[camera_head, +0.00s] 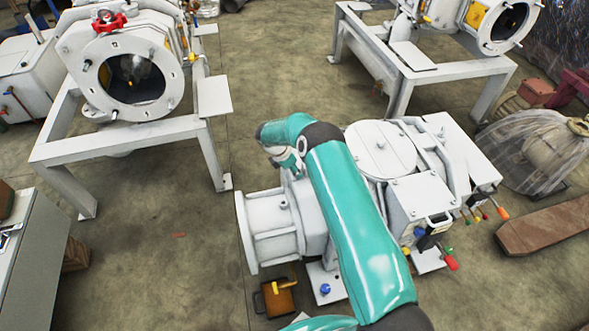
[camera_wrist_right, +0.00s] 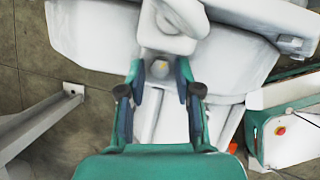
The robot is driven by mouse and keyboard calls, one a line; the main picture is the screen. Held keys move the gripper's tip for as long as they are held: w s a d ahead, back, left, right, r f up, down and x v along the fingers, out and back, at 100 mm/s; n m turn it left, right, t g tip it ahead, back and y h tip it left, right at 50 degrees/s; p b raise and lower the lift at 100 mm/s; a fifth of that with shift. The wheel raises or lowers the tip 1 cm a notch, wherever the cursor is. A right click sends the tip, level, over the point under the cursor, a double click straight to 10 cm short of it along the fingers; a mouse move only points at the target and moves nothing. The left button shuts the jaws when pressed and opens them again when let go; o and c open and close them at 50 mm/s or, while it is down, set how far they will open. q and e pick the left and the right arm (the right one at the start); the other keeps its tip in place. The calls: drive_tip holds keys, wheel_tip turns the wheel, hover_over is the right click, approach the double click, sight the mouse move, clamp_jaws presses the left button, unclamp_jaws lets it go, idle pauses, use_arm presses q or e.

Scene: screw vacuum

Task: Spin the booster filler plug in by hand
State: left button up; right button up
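My right arm reaches over the white pump in the middle of the head view. My right gripper (camera_head: 284,160) is beside the pump's upper left part, partly hidden behind my own arm. In the right wrist view, its dark fingers (camera_wrist_right: 160,78) stand apart. A small grey part with a yellowish spot (camera_wrist_right: 161,67) shows between the fingertips, and I cannot tell whether it is the booster filler plug. No clear contact shows. The white pump body (camera_head: 268,226) ends in a round flange at its left. My left gripper is not in view.
Two white machines on frames stand at the back left (camera_head: 125,60) and back right (camera_head: 455,68). A dark tray with a yellow item (camera_head: 276,298) lies on the floor below the flange. A wooden beam (camera_head: 545,228) is at the right. The floor left of the pump is mostly clear.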

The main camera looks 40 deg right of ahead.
clamp_jaws()
drive_tip(key=shift+f+m+b, duration=0.2)
drive_tip(key=shift+m+b, duration=0.1)
drive_tip(key=shift+b, duration=0.4)
drive_tip(key=m+b, duration=0.1)
drive_tip(key=b, duration=0.1)
drive_tip(key=m+g+b, duration=0.1)
drive_tip(key=m+b, duration=0.1)
drive_tip(key=shift+w+f+y+b, duration=0.1)
drive_tip(key=shift+w+y+b, duration=0.1)
drive_tip(key=shift+y+b, duration=0.2)
drive_tip(key=shift+d+r+m+g+b, duration=0.15)
drive_tip(key=shift+m+g+b, duration=0.1)
drive_tip(key=shift+m+b, duration=0.35)
drive_tip(key=shift+a+r+m+g+b, duration=0.15)
drive_tip(key=shift+m+g+b, duration=0.1)
drive_tip(key=shift+m+b, duration=0.35)
drive_tip(key=shift+d, duration=0.1)
drive_tip(key=shift+o, duration=2)
unclamp_jaws()
drive_tip(key=shift+r+y, duration=0.15)
drive_tip(key=shift+y, duration=0.15)
